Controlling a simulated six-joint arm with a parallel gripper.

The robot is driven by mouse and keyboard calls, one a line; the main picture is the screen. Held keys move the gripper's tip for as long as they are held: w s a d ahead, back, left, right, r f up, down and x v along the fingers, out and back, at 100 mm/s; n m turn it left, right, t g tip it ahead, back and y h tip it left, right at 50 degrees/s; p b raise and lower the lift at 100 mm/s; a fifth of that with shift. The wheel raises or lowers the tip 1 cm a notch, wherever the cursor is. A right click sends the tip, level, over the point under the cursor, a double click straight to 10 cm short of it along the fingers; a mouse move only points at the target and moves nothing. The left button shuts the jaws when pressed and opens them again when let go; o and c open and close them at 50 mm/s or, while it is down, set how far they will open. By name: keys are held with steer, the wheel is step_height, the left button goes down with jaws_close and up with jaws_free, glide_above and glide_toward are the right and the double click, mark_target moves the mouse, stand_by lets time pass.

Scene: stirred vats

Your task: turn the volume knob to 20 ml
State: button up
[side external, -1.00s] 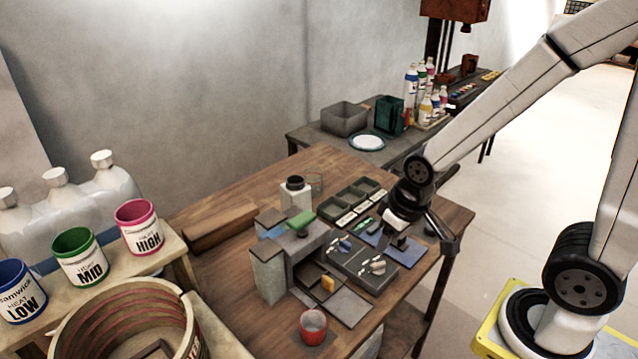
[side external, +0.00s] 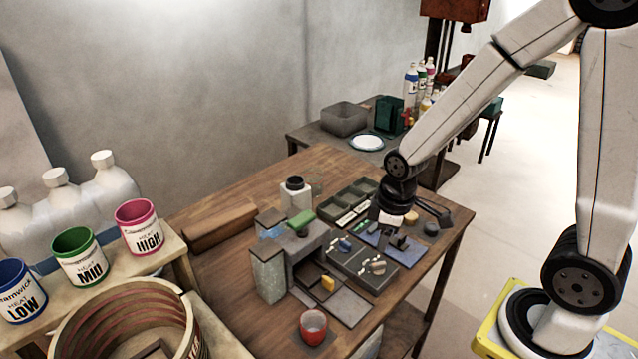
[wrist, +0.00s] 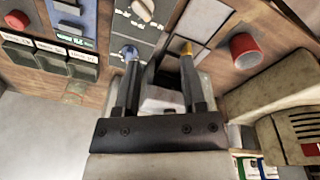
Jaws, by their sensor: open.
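A dark control panel (side external: 345,262) on the wooden table carries a blue knob (side external: 345,243) and a pale knob (side external: 378,267). In the wrist view, the blue knob (wrist: 129,52) shows beside my left finger's tip, and the pale knob (wrist: 143,10) is farther up, partly cut off. Printed marks surround the knobs, but I cannot read them or tell which is for volume. My gripper (side external: 440,213) is above the table, behind and to the right of the panel. In the wrist view my gripper (wrist: 159,64) has its two fingers apart, with nothing held between them.
A grey machine (side external: 270,275) with a green top piece (side external: 301,221) stands left of the panel. Dark trays (side external: 352,202) and a white bottle (side external: 296,196) stand behind.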

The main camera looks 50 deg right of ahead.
mark_target(376, 263)
steer(key=f+n, duration=0.1)
steer(key=n, duration=0.1)
steer(key=w+d+f+n+g, duration=0.1)
steer(key=n, duration=0.1)
steer(key=w+d+f+n, duration=0.1)
steer(key=n, duration=0.1)
steer(key=shift+d+f, duration=0.1)
steer(key=shift+d, duration=0.05)
steer(key=shift+f, duration=0.1)
steer(key=shift+f, duration=3.75)
steer(key=shift+w, duration=0.1)
jaws_close()
